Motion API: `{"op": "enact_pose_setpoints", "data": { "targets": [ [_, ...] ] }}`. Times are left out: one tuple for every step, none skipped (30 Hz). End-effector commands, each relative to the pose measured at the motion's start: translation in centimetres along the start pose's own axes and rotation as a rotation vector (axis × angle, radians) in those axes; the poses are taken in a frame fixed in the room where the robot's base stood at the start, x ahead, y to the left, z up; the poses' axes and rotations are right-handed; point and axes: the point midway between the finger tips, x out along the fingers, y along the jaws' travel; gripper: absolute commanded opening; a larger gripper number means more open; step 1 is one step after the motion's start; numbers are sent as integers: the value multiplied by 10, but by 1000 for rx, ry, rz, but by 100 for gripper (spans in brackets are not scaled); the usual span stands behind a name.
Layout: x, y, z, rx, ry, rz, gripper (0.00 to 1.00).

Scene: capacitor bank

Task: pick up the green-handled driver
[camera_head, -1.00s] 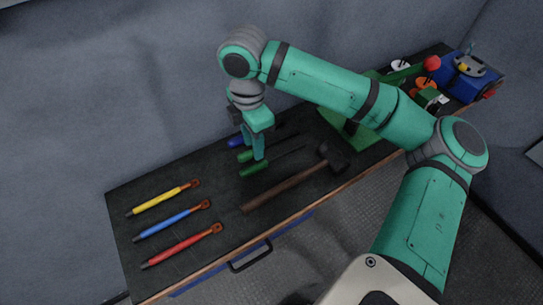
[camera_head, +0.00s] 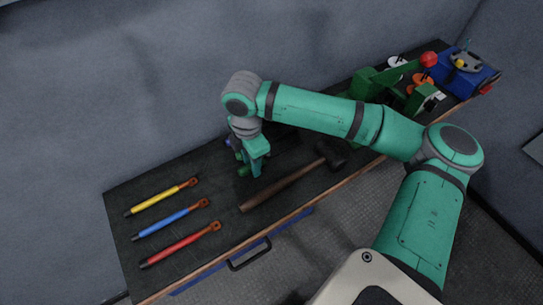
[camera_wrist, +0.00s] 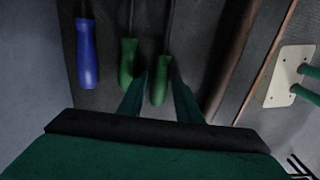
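Two green-handled drivers lie side by side on the dark bench top: one green handle (camera_wrist: 128,63) at left and a second green handle (camera_wrist: 159,82) just right of it in the wrist view. My gripper (camera_wrist: 160,88) is open, its fingers on either side of the second handle, with the left finger between the two green handles. I cannot tell whether the fingers touch it. In the head view my gripper (camera_head: 256,171) is low over the bench and hides most of the drivers; a bit of green handle (camera_head: 243,170) shows beside it.
A blue-handled driver (camera_wrist: 86,54) lies left of the green ones. A hammer (camera_head: 285,186) lies close on the right. Yellow (camera_head: 160,198), blue (camera_head: 169,219) and red (camera_head: 179,245) tools lie at the bench's left. A green device (camera_head: 385,80) and a blue box (camera_head: 465,78) stand far right.

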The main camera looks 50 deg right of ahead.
Motion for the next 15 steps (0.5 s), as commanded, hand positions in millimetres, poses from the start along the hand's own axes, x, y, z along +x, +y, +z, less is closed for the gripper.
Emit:
{"op": "enact_pose_setpoints", "data": {
  "targets": [
    [0,0,0,0,0,0,31],
    [0,0,0,0,0,0,31],
    [0,0,0,0,0,0,31],
    [0,0,0,0,0,0,29],
    [0,0,0,0,0,0,22],
    [0,0,0,0,0,0,12],
    [0,0,0,0,0,0,5],
    [0,0,0,0,0,0,0],
    [0,0,0,0,0,0,0],
    [0,0,0,0,0,1,0],
    [0,0,0,0,0,1,0],
    [0,0,0,0,0,1,0],
    [0,0,0,0,0,1,0],
    [0,0,0,0,0,1,0],
    [-1,0,0,0,0,1,0]
  ]
}}
